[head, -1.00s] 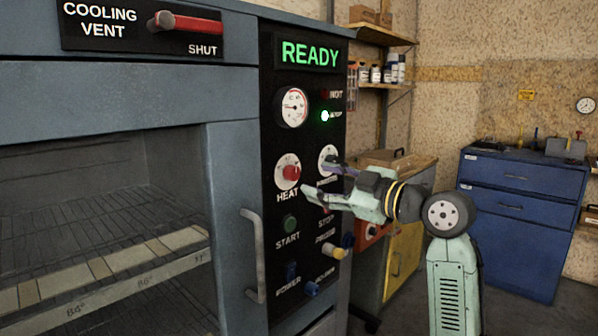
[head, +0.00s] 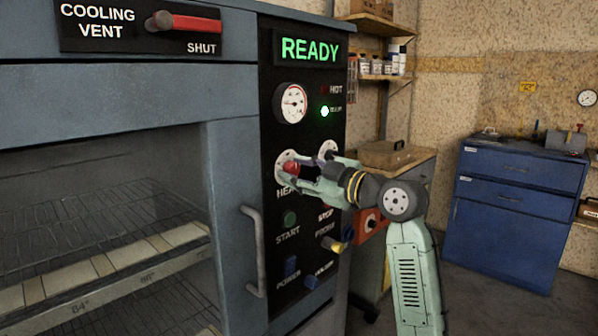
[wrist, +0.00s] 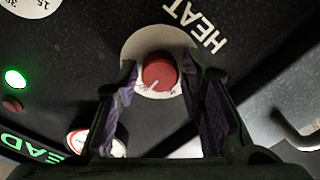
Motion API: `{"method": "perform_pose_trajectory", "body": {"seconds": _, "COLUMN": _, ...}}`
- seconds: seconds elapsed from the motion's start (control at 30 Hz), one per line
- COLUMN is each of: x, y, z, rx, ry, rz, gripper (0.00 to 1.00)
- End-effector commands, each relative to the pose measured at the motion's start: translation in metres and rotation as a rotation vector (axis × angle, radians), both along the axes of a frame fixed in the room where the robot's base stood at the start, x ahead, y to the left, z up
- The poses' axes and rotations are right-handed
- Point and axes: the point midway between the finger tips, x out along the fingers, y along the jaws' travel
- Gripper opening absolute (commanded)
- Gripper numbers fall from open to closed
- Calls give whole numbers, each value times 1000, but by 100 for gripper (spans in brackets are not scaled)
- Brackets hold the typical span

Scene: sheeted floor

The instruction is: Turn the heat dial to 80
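The red heat dial (head: 291,168) sits on a white disc on the black control panel, above the partly covered HEAT label. In the wrist view the dial (wrist: 158,75) has a pale pointer mark, and its scale numbers are too small to read. My gripper (head: 298,171) is at the dial in the head view. In the wrist view its two fingers (wrist: 160,82) are apart, one on each side of the dial. Gaps show between the fingers and the knob, so I see no grip on it.
The READY display (head: 310,51) and a round gauge (head: 291,103) are above the dial. A second white dial (head: 328,149) is just right. A green START button (head: 290,218) is below. The oven door handle (head: 254,252) sticks out at lower left.

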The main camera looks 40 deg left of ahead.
Motion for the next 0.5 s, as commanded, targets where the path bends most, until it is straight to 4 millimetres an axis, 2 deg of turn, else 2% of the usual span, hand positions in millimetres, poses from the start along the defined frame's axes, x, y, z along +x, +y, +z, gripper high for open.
{"method": "perform_pose_trajectory", "body": {"seconds": 0.07, "x": 0, "y": 0, "z": 0, "rx": 0, "ry": 0, "rz": 0, "gripper": 28}}
{"method": "perform_pose_trajectory", "body": {"seconds": 0.5, "x": 0, "y": 0, "z": 0, "rx": 0, "ry": 0, "rz": 0, "gripper": 0}}
